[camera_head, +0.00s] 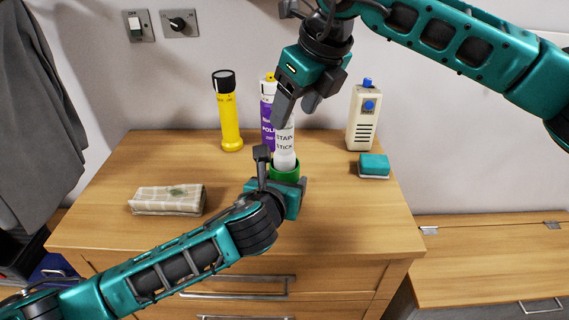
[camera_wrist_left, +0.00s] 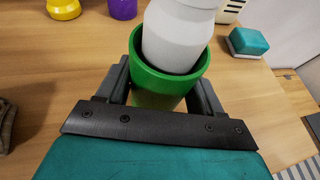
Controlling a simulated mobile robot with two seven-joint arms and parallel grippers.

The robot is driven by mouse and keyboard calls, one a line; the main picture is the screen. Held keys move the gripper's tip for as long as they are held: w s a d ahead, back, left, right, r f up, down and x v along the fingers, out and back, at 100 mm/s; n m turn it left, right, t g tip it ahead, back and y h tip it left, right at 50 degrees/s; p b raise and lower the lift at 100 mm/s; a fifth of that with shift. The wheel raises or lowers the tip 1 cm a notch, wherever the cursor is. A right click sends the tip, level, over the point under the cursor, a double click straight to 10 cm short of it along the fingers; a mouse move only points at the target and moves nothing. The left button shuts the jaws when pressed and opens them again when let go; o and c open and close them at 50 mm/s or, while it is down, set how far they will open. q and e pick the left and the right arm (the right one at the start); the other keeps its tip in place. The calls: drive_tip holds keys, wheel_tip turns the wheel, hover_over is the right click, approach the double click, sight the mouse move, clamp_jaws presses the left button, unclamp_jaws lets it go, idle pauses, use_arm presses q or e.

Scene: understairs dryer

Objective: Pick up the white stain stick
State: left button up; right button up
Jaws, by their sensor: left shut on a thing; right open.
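The white stain stick (camera_head: 285,146) stands in a green cup (camera_head: 286,175) on the wooden cabinet top; its label reads "STAIN STICK". In the left wrist view the white stick (camera_wrist_left: 177,38) sits inside the green cup's rim (camera_wrist_left: 143,72). My left gripper (camera_wrist_left: 165,95) is shut on the green cup, one finger on each side; it is also in the head view (camera_head: 277,178). My right gripper (camera_head: 296,106) is open just above the stick, its fingers around or in front of the upper end, partly hiding it. I cannot tell whether they touch it.
A yellow torch (camera_head: 230,122) and a purple bottle (camera_head: 267,112) stand behind, the bottle close to the stick. A folded cloth (camera_head: 168,199) lies at left. The front right top is clear.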

sight(282, 133)
drive_tip(key=x, duration=0.7)
drive_tip(key=shift+w+a, duration=0.2)
drive_tip(key=shift+a, duration=0.1)
drive_tip(key=shift+c, duration=0.3)
clamp_jaws()
